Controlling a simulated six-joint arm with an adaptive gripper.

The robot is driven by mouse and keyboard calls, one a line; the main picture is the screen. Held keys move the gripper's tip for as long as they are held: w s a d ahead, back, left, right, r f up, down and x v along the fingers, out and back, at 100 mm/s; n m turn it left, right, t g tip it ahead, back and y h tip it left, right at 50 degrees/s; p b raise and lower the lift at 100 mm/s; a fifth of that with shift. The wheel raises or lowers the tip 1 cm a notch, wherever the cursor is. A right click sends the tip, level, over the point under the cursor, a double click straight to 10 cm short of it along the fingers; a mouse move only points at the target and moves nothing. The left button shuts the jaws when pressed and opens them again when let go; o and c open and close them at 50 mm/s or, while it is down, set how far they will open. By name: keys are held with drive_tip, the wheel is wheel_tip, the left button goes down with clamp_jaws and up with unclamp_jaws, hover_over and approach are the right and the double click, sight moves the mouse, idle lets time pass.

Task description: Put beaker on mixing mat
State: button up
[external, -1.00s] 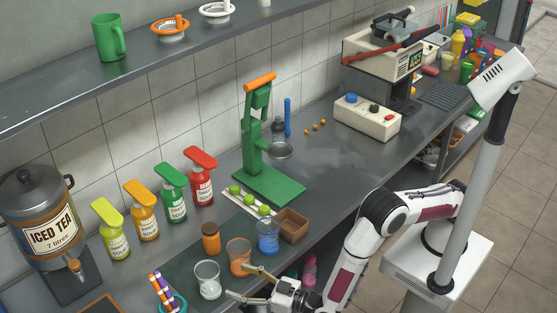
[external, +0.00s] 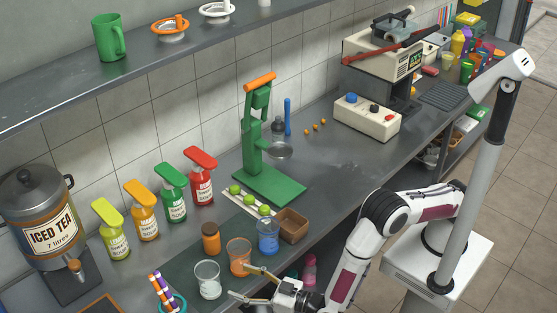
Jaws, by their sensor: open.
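A clear, whitish beaker (external: 207,280) stands upright on the dark mixing mat (external: 183,270) on the counter near the front. An orange beaker (external: 239,257) and a blue beaker (external: 268,237) stand in a row to its right. My gripper (external: 247,283) is open at the counter's front edge, its two fingers spread towards the clear and orange beakers. One fingertip is close to the orange beaker; I cannot tell whether it touches. Nothing shows between the fingers. The mat's full outline is partly hidden by the things on it.
A brown jar (external: 211,238) stands behind the beakers. A brown box (external: 292,226) is to the right, beside limes on a white tray (external: 245,202). A green press (external: 262,160) stands farther back. A cup of striped straws (external: 168,298) is at the left. Several sauce bottles line the wall.

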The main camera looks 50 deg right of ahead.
drive_tip(key=w+d+r+m+g, duration=0.1)
drive_tip(key=w+d+r+g, duration=0.15)
drive_tip(key=w+r, duration=0.35)
drive_tip(key=w+d+r+g, duration=0.1)
drive_tip(key=w+d+r, duration=0.3)
drive_tip(key=w+r, duration=0.15)
drive_tip(key=w+d+r+g, duration=0.1)
drive_tip(key=d+r, duration=0.4)
drive_tip(key=d, duration=0.3)
drive_tip(key=w+d+r+g, duration=0.15)
drive_tip(key=d+r, duration=0.25)
drive_tip(key=d, duration=0.4)
drive_tip(key=s+d+r+g+h, duration=0.1)
drive_tip(key=s+d, duration=0.2)
drive_tip(key=d, duration=0.4)
drive_tip(key=s+d+r+m+h, duration=0.1)
drive_tip(key=s+d, duration=0.2)
drive_tip(key=d, duration=0.3)
drive_tip(key=s+d+r+g+h, duration=0.1)
drive_tip(key=s+d, duration=0.2)
drive_tip(key=d, duration=0.4)
drive_tip(key=s+d+f+m+g+h, duration=0.1)
drive_tip(key=s+d+h, duration=0.1)
drive_tip(key=s+d, duration=0.6)
drive_tip(key=s+d+f+m+g+h, duration=0.1)
drive_tip(key=s+d+f+g, duration=0.1)
drive_tip(key=s+d, duration=0.6)
drive_tip(key=shift+s+f+h, duration=0.15)
drive_tip(key=shift+s+h, duration=0.25)
drive_tip(key=shift+s, duration=0.65)
